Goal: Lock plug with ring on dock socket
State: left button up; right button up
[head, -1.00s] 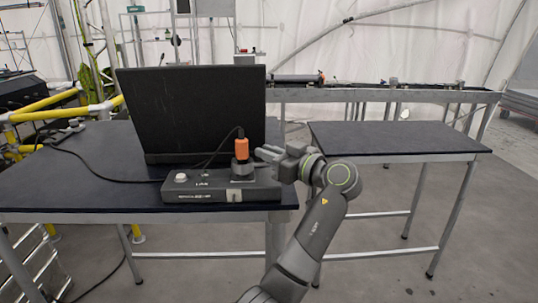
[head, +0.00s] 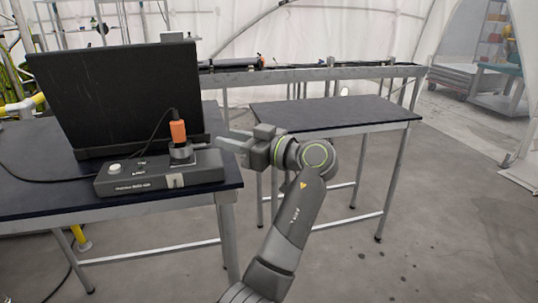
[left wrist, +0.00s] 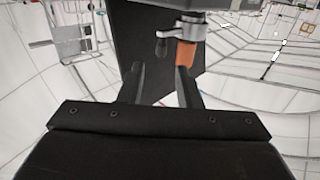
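The orange plug (head: 178,132) stands upright on the dock (head: 150,181), with a black cable at its top. A dark grey ring (head: 181,153) sits around its base, at the socket. My left gripper (head: 226,141) is to the right of the ring, apart from it, with its fingers pointing left. In the left wrist view its two fingers (left wrist: 160,70) are spread with nothing held between them. There the ring (left wrist: 187,29) with a lever and the orange plug (left wrist: 185,54) show beyond the right finger, which partly hides the plug. My right gripper is not in view.
A black monitor-like panel (head: 115,98) stands behind the dock on the dark table (head: 60,208). A second, bare table (head: 330,113) is at the right, with a gap of floor between. A long metal bench (head: 310,74) runs behind. Floor at the right is open.

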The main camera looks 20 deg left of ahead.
pick_arm(q)
jog(key=b+v, duration=0.2)
jog(key=v, duration=0.8)
